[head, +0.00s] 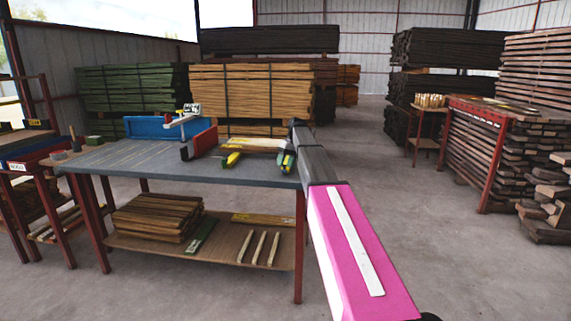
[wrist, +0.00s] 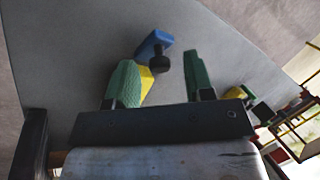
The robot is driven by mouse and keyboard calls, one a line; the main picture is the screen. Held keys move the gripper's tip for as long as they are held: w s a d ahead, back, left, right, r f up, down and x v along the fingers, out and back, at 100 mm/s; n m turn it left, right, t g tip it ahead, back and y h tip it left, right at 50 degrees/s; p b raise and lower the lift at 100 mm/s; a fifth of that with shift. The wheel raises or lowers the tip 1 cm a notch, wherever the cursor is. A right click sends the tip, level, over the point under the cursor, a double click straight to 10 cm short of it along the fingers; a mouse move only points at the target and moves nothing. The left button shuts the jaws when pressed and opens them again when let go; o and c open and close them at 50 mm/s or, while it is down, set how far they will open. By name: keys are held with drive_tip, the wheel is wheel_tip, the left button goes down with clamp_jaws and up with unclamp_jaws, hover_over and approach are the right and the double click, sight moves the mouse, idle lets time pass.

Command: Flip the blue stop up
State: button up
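The blue stop (wrist: 152,45) shows in the wrist view as a small blue block with a black knob at its lower end, over the grey table top. It lies tilted across the picture, just beyond the fingertips. My gripper (wrist: 160,80) has two green fingers spread well apart, with nothing between them but a yellow part near the left finger. The black knob sits between the finger lines but is not gripped. In the head view my gripper (head: 287,162) is low over the table's right end; I cannot make out the stop there.
The grey-topped table (head: 130,165) has a blue panel (head: 152,128), a red part (head: 200,142) and a yellow-green part (head: 230,159) on top. Timber (head: 155,215) lies on its lower shelf.

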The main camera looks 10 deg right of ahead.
drive_tip(key=v, duration=0.7)
drive_tip(key=shift+r, duration=0.25)
drive_tip(key=shift+d, duration=0.1)
